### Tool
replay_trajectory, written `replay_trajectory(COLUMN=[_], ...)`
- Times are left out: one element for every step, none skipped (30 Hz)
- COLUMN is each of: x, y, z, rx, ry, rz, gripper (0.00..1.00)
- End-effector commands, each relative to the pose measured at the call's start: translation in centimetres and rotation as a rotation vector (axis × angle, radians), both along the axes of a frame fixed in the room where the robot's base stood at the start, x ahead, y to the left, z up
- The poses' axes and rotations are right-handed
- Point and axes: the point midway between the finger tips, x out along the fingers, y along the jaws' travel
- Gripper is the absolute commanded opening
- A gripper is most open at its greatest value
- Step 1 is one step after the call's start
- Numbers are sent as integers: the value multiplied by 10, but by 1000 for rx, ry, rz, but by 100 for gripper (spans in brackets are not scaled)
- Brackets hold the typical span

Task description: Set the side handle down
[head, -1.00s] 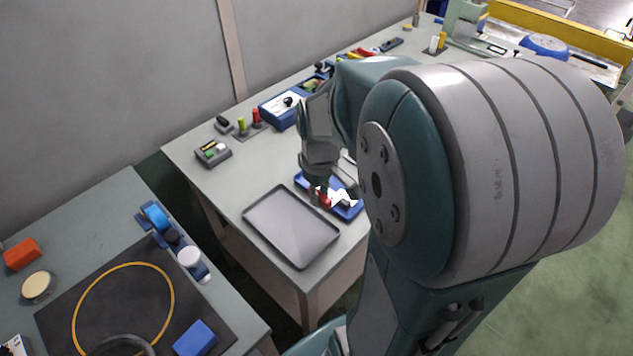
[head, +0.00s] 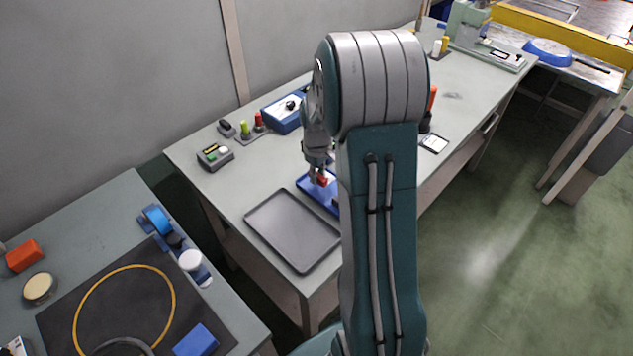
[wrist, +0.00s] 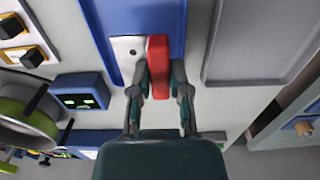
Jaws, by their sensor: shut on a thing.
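My gripper (head: 318,177) is over the blue tray (head: 313,194) on the long bench. It is shut on a red side handle (wrist: 158,66), which sits between the two fingers in the wrist view. The red piece also shows small at the fingertips in the head view (head: 322,182). In the wrist view the blue tray (wrist: 108,22) lies below it, with a white plate with a dark hole (wrist: 129,50) just left of the handle. Whether the handle touches the tray or hovers above it, I cannot tell. My arm hides the tray's right part in the head view.
An empty grey tray (head: 294,232) lies beside the blue tray, near the bench's front edge. A small grey box (head: 215,157) stands to the left. A blue device (head: 284,113) stands behind. A green pan (wrist: 24,120) shows in the wrist view.

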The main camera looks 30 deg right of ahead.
Motion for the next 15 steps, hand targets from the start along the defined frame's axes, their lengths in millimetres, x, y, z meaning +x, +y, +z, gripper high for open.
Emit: replay_trajectory(x=[4,6,7,8,9,11,12,13,12,12,12,12,12,12,12], y=[-2,-2,-3,-3,-4,-5,-5,-6,-5,-5,-5,-5,-5,-5,-5], z=[-5,-6,-8,-10,-11,-13,-16,-19,-26,-31,-36,-41,-44,-46,-46], rx=[0,0,-1,-1,-1,-1,0,0,1,1,2,1,0,0,0], ry=[0,-1,-1,-1,-1,-1,-1,0,2,1,2,2,0,0,-1], rz=[0,0,0,0,0,0,0,0,0,0,0,0,0,0,0], gripper=[0,0,0,0,0,0,0,0,0,0,0,0,0,0,0])
